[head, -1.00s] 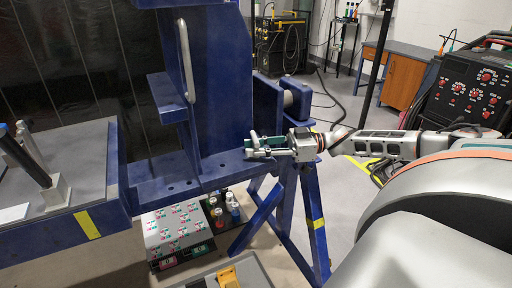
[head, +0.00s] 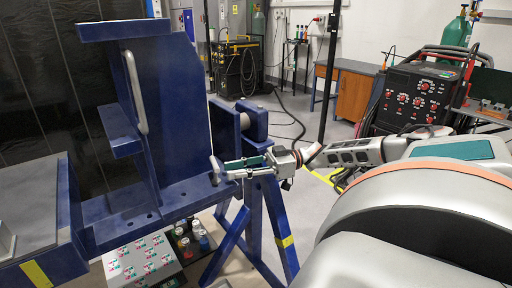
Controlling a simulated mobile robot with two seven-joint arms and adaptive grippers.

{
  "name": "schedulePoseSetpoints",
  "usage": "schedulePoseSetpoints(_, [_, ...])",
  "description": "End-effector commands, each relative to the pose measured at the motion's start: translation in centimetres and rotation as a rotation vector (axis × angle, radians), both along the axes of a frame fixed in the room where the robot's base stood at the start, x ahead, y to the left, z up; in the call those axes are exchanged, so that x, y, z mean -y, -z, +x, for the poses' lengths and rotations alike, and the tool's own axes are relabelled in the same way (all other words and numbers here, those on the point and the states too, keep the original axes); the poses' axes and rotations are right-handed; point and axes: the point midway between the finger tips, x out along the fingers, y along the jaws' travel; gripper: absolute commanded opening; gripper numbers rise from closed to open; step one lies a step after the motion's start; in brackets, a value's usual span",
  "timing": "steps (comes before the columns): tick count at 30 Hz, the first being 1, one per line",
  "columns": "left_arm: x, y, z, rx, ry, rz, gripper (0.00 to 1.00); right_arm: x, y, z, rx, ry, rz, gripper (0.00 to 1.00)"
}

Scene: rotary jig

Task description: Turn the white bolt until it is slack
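A small pale bar (head: 214,171), which may be the white bolt, stands at the right end of the blue jig's ledge. My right gripper (head: 225,169) reaches in from the right, level with this bar. Its two fingers lie roughly sideways, one above the other, with a gap between them. Their tips are at or just beside the bar; I cannot tell whether they touch it. The bolt's lower part and seat are not clear. The blue jig (head: 179,110) carries a long grey handle (head: 135,92) on its upright. My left gripper is not in view.
A grey-topped blue table (head: 35,200) is at the left. A speckled box (head: 140,262) and small bottles sit below the jig. Blue trestle legs (head: 272,215) stand under the ledge. Welding machines (head: 415,95) and a wooden cabinet (head: 352,97) are at the back, with open floor before them.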

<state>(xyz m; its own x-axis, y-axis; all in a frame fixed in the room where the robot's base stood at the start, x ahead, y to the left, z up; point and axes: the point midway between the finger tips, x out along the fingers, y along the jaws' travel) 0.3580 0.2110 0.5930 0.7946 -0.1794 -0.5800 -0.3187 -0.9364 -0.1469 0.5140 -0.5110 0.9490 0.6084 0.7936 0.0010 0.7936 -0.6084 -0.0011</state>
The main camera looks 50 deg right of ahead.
Motion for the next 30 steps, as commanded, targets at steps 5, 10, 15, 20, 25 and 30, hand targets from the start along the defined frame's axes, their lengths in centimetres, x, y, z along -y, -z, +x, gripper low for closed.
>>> schedulePoseSetpoints(5, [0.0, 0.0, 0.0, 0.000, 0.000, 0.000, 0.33, 2.2, 0.1, -1.6, 0.001, 0.004, 0.001, 0.25])
schedulePoseSetpoints(10, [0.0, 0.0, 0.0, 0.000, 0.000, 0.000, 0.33, 4.0, 0.0, -3.0, 0.001, 0.002, -0.002, 0.25])
schedulePoseSetpoints(15, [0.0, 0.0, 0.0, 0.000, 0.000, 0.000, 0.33, 4.8, 0.0, -3.7, 0.000, 0.001, -0.002, 0.25])
schedulePoseSetpoints(20, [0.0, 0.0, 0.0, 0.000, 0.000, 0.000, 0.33, 4.9, 0.0, -3.8, -0.001, 0.000, -0.001, 0.25])
schedulePoseSetpoints(25, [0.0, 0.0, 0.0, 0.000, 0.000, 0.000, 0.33, 4.9, 0.1, -3.7, 0.000, 0.001, -0.001, 0.30])
schedulePoseSetpoints(30, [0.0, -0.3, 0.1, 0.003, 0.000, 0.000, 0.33, 5.1, 1.8, -3.5, 0.015, 0.077, -0.007, 0.30])
